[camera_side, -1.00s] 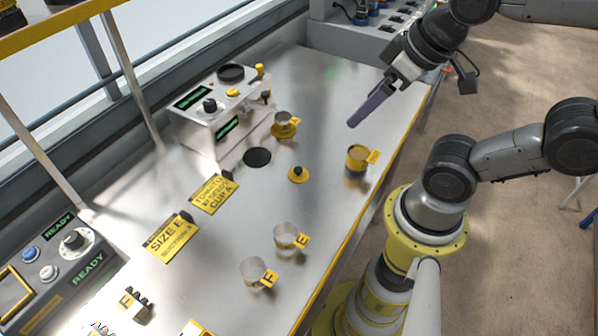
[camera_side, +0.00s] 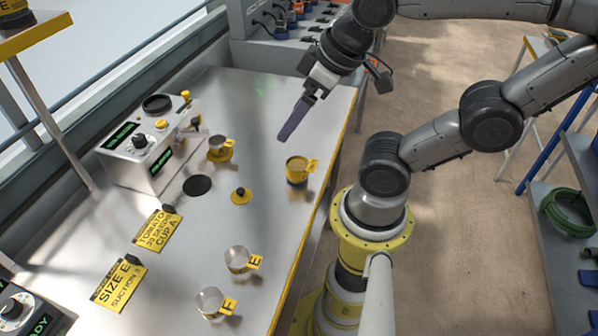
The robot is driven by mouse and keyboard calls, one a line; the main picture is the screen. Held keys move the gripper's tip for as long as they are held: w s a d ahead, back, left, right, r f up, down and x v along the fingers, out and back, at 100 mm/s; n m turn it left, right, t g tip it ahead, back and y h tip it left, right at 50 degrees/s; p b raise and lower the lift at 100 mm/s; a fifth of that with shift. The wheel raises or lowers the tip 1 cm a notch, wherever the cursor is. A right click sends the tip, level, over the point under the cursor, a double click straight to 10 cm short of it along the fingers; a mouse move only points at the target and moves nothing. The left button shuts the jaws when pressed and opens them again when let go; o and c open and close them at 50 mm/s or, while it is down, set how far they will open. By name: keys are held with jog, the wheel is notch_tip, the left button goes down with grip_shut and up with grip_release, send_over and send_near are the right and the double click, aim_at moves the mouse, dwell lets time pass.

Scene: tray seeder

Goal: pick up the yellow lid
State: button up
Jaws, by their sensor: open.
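The yellow lid (camera_side: 241,198) is a small flat disc with a dark knob on top. It lies on the metal table, right of a dark round spot, and nothing covers it. My gripper (camera_side: 293,120) hangs above the table, up and to the right of the lid in the picture. Its long purple fingers point down and left. They are open, though they overlap from this angle, and I see nothing between them. The gripper is clear of the lid.
A yellow-topped cup (camera_side: 297,172) stands near the table's right edge, close below my fingertips in the picture. Clear cups marked E (camera_side: 238,260) and F (camera_side: 211,302) stand nearer. A seeder box (camera_side: 138,150) and a small cup on a yellow base (camera_side: 220,150) stand left.

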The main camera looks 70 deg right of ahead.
jog(key=shift+c, duration=0.3)
jog(key=c, duration=0.5)
jog(key=shift+o, duration=0.2)
